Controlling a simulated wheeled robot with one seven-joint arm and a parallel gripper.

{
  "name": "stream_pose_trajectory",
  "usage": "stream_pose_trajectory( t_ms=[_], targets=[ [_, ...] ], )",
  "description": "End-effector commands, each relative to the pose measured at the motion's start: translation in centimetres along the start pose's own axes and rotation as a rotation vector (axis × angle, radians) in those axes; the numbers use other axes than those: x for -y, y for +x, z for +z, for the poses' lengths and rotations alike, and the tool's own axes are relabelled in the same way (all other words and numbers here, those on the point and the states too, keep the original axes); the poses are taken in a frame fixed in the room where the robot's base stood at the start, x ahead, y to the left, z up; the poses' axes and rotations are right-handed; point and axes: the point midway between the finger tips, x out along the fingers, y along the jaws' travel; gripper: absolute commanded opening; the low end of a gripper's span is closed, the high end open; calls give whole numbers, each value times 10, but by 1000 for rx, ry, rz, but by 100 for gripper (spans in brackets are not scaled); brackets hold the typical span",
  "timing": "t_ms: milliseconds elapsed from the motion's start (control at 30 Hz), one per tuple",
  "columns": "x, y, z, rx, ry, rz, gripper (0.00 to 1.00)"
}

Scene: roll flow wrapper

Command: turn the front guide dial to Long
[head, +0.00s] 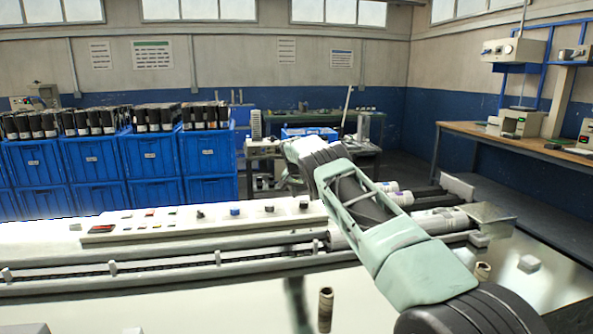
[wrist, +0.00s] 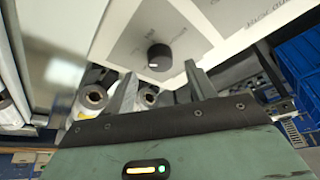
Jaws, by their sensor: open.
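In the wrist view a round black dial (wrist: 160,57) with a light pointer mark sits on a pale panel (wrist: 190,25) with grey label areas. The printed lettering is too small and cut off to read. My gripper (wrist: 163,84) is open, its two grey fingers apart, with the dial appearing between and just beyond their tips. Nothing is between the fingers, and I see no contact. In the head view my arm reaches over the machine and its fingers cannot be made out. Several small knobs, one of them blue (head: 235,210), stand along the machine's white top panel.
A conveyor channel (head: 160,268) runs along the machine's near side. Film rolls (head: 440,221) lie at its right end, and rolls (wrist: 93,97) also show beside my fingers in the wrist view. Blue crates (head: 155,153) stand behind. A brown cylinder (head: 325,310) stands in front.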

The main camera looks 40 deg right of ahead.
Motion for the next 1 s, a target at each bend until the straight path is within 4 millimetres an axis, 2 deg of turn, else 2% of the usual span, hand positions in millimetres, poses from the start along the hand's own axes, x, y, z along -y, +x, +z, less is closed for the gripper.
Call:
stream_pose_trajectory(
  t_ms=[33, 300, 500, 700, 1000],
  targets=[
    [2, -13, -1, -4, -1, -4, 55],
    [2, -76, 0, -4, -1, -4, 55],
    [1, -115, 0, -3, 0, -4, 55],
    [0, -136, 0, -1, 0, -1, 55],
    [0, -140, 0, -1, -1, -1, 55]
  ],
)
